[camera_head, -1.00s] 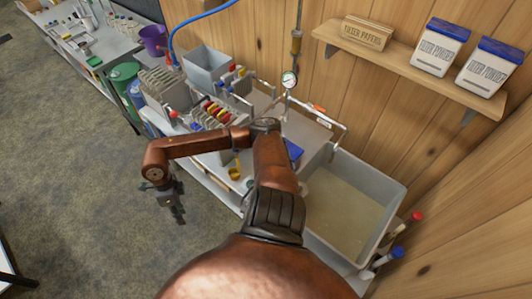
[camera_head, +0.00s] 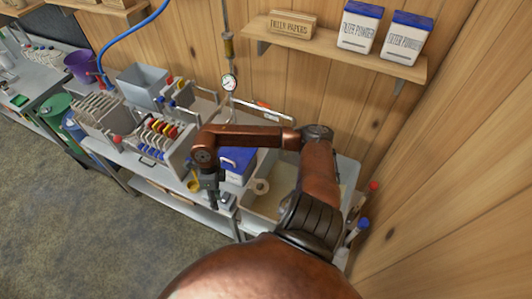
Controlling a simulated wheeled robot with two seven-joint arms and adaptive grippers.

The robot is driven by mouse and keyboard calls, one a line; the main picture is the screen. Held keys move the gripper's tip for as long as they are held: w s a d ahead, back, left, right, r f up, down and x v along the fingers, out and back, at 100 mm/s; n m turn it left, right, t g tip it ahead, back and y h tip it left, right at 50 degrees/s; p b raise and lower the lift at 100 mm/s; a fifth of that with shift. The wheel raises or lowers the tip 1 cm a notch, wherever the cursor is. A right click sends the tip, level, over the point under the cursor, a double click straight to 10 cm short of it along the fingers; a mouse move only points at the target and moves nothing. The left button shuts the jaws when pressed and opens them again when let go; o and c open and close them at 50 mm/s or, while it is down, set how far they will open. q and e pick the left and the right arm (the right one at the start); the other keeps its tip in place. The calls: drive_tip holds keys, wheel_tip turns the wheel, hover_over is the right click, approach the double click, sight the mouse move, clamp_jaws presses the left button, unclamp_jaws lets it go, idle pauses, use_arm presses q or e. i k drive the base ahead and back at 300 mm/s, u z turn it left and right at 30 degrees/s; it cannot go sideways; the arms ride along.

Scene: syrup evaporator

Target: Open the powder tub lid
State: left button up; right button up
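A powder tub with a blue lid (camera_head: 238,158) stands on the bench left of the grey basin, partly hidden behind my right arm. The lid looks shut on the tub. My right gripper (camera_head: 221,204) points down just in front and to the left of this tub, apart from the lid as far as I can see. It is small and dark, and its finger opening is unclear. Two white tubs of filter powder with blue lids, a left one (camera_head: 359,29) and a right one (camera_head: 404,42), stand on the wall shelf. My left gripper is not in view.
The wooden shelf (camera_head: 345,58) also holds a filter papers box (camera_head: 292,25). The grey basin (camera_head: 346,172) lies behind my arm. A pressure gauge (camera_head: 229,82), a filter press (camera_head: 158,135) and a yellow scoop (camera_head: 194,185) are close by. The floor at front left is clear.

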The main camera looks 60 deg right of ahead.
sight(235, 161)
drive_tip(key=z, duration=0.75)
drive_tip(key=i, duration=1)
drive_tip(key=z, duration=0.05)
